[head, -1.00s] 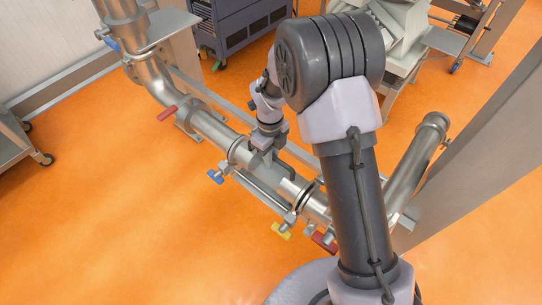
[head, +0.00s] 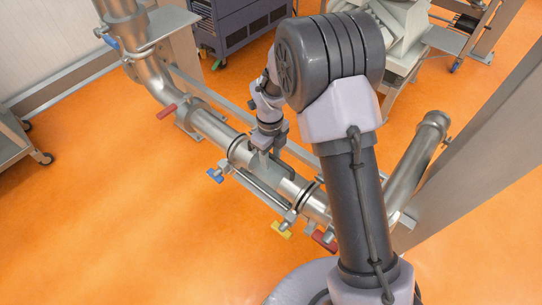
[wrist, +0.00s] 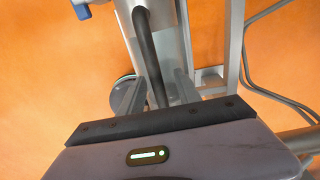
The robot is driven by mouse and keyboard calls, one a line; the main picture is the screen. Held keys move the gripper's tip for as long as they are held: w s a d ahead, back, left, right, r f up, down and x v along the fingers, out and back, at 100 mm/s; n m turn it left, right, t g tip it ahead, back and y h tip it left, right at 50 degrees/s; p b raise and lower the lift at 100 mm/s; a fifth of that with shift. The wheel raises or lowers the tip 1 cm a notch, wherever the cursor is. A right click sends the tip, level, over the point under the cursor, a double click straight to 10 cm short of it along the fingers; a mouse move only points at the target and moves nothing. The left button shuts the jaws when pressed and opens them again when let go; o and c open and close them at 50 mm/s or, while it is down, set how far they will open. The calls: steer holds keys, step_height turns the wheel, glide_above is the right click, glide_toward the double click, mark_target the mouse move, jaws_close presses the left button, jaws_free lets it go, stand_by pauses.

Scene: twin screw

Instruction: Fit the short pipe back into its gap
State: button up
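The short pipe (head: 286,186) is a steel section lying in line with the fixed pipe run in the head view, between the upper-left pipe (head: 214,130) and the lower-right pipe (head: 317,208). A dark ring shows at its lower-right end; I cannot tell how tightly the ends meet. My gripper (head: 263,163) is just above the short pipe, pointing down, its fingers apart. In the wrist view the two fingers of my gripper (wrist: 155,92) are spread, with pipe surface showing between and beyond them. My gripper appears to hold nothing.
Blue (head: 215,176), yellow (head: 281,230) and red (head: 323,240) handles stick out along the pipe run's near side. Another red handle (head: 167,112) sits farther up. A support rail runs behind the pipe. Orange floor (head: 110,220) is free at the left.

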step_height(320, 180, up, 18)
steer(key=p, duration=0.6)
steer(key=shift+w+f+p, duration=0.2)
steer(key=shift+w+p, duration=0.2)
steer(key=shift+w, duration=0.05)
